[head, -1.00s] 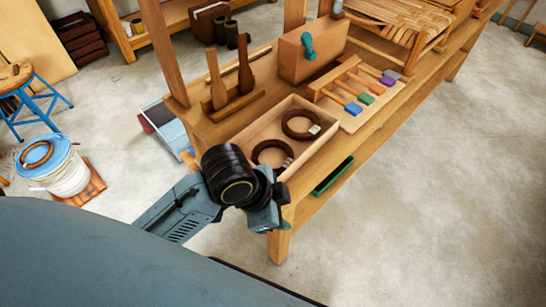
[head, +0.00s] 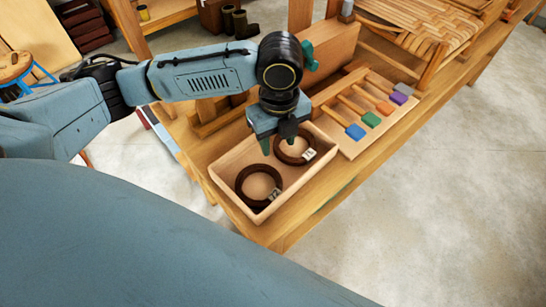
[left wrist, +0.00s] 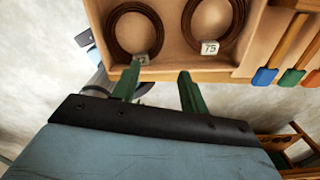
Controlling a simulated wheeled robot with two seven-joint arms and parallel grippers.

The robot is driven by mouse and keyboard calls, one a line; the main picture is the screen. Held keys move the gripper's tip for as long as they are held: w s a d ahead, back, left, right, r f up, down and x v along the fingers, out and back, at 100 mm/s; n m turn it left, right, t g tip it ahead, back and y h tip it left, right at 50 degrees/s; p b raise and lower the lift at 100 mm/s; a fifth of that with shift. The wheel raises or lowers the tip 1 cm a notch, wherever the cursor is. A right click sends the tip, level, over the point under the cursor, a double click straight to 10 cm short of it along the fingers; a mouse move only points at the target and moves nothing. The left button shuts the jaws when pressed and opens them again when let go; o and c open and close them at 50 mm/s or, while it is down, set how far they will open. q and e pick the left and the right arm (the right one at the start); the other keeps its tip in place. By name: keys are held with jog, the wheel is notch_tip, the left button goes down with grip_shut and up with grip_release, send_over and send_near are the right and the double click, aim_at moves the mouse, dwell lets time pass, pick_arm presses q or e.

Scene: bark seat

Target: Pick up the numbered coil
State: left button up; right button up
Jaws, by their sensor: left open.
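Two dark brown coils lie flat in a shallow wooden box (head: 233,207) on the bench. The nearer coil (head: 240,187) has a small white tag that seems to read 72. It is the left coil (left wrist: 109,32) in the left wrist view, its tag partly hidden by a fingertip. The farther coil (head: 297,163) is partly covered by my gripper. It is the right coil (left wrist: 187,22) in the wrist view, with a tag reading 75. My left gripper (head: 278,147) is open and empty, pointing down above the box. Its green fingers (left wrist: 158,82) are apart from both coils.
A wooden rack of tools with blue, green, orange and purple ends (head: 355,132) lies right of the box. A wooden block (head: 335,50) with a teal handle stands behind my gripper. A woven seat (head: 425,25) is at the back. Open floor lies right of the bench.

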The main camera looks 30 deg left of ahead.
pick_arm(q)
jog(key=b, duration=0.2)
send_over(276, 174)
notch_tip(276, 174, down, 7)
jog(key=shift+d+f, duration=0.15)
jog(key=shift+f, duration=0.05)
jog(key=shift+w+f, duration=0.1)
jog(key=shift+f, duration=0.6)
notch_tip(276, 174, down, 4)
jog(key=shift+r+b, duration=0.1)
jog(key=shift+b, duration=0.75)
jog(key=shift+f, duration=0.3)
grip_shut()
pick_arm(e)
jog(key=s+d+f, duration=0.3)
jog(key=d, duration=0.1)
jog(key=shift+d+f+g+h, duration=0.3)
jog(key=shift+f+g, duration=0.1)
